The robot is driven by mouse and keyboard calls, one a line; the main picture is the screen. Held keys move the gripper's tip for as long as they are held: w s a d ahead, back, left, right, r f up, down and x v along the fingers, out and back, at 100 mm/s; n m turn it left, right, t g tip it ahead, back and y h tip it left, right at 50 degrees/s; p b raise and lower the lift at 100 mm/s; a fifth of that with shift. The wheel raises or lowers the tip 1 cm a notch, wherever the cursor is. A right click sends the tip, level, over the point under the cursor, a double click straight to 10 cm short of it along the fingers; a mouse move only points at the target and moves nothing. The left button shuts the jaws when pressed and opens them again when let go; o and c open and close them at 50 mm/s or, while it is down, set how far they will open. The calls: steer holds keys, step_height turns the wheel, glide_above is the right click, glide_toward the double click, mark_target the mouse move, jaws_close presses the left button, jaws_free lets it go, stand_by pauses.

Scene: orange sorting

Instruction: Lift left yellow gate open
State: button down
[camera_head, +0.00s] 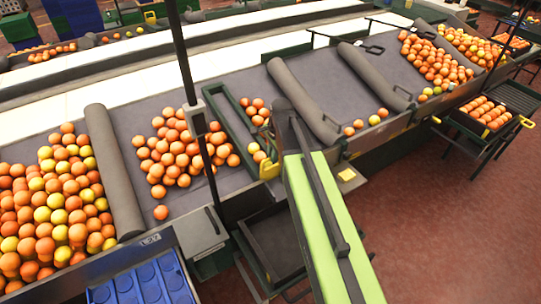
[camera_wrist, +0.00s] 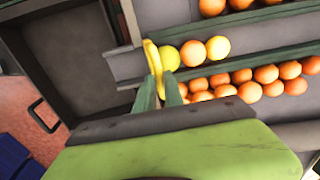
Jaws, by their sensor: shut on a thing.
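The left yellow gate (camera_head: 268,171) is at the lower end of a narrow green-walled lane (camera_head: 231,122) on the grey sorting table. In the wrist view the yellow gate (camera_wrist: 151,55) is a thin curved strip across the lane's mouth. My gripper (camera_wrist: 160,84) has its two green fingers at the near end of the gate, shut on it. Oranges and a yellowish fruit (camera_wrist: 168,56) sit right behind the gate. In the head view my green arm hides most of my fingers. I cannot tell whether the gate is raised.
A dark empty tray (camera_head: 293,262) stands below the lane's end, and it fills the left of the wrist view (camera_wrist: 58,92). Loose oranges (camera_head: 172,150) lie left of the lane. Grey rollers (camera_head: 115,170) divide the table.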

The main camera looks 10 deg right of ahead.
steer(key=shift+s+d, duration=0.1)
steer(key=shift+s, duration=0.15)
stand_by(0.3)
steer(key=w+p+v, duration=0.1)
steer(key=p+v, duration=0.6)
steer(key=p, duration=0.1)
steer(key=shift+w+a+r, duration=0.25)
steer(key=shift+w+r, duration=0.05)
steer(key=shift+r, duration=0.05)
steer(key=c, duration=1.5)
jaws_free()
steer(key=shift+s+r, duration=0.15)
steer(key=shift+o, duration=0.2)
steer(key=p+v, duration=1.7)
steer(key=shift+r, duration=0.2)
